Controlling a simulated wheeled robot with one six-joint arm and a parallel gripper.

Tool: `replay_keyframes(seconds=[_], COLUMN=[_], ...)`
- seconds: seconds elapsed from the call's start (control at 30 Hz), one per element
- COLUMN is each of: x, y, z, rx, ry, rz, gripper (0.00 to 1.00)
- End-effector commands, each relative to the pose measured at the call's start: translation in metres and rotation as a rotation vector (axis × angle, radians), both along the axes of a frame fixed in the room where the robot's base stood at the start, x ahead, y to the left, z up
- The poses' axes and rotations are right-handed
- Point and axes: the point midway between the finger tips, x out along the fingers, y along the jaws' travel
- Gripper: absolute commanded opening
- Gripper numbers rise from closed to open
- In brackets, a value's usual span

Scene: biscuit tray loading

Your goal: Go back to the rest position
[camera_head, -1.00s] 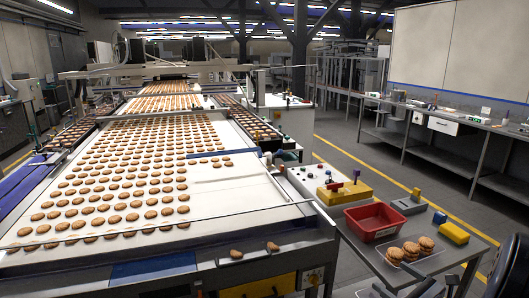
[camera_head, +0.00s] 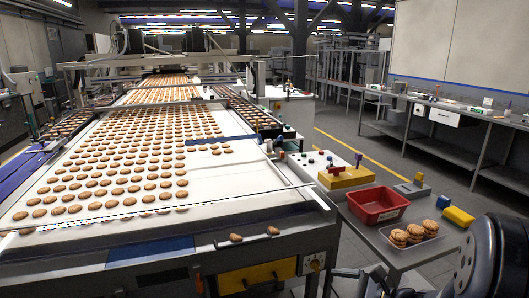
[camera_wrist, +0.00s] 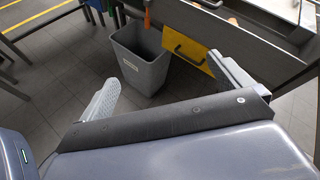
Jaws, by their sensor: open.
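My gripper (camera_wrist: 172,88) is open in the wrist view, its two fingers wide apart with nothing between them. It points down towards the floor beside the line. In the head view, a black part of my arm fills the lower right corner, and dark gripper parts show at the bottom edge. A clear tray (camera_head: 434,238) holding several stacked biscuits (camera_head: 415,232) sits on the grey side table (camera_head: 410,258). My gripper is apart from the tray.
A red bin (camera_head: 376,205) and a yellow block (camera_head: 458,217) stand near the tray. The conveyor (camera_head: 225,205) carries rows of biscuits; two biscuits lie on its front ledge (camera_head: 262,245). A grey waste bin (camera_wrist: 142,62) stands on the floor by a yellow panel (camera_wrist: 188,50).

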Motion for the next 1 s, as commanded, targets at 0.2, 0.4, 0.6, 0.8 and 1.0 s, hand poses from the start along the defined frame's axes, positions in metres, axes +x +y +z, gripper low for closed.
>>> replay_keyframes(seconds=[0.2, 0.4, 0.6, 0.8, 1.0], x=[-0.028, -0.057, -0.085, -0.104, -0.111], y=[0.032, 0.056, 0.075, 0.084, 0.087], z=[-0.017, -0.033, -0.049, -0.06, -0.063], rx=[-0.114, -0.219, -0.319, -0.389, -0.414], ry=[-0.017, -0.039, -0.068, -0.092, -0.102], rz=[0.117, 0.224, 0.328, 0.398, 0.423], gripper=[0.98, 0.98, 0.98, 0.98, 0.98])
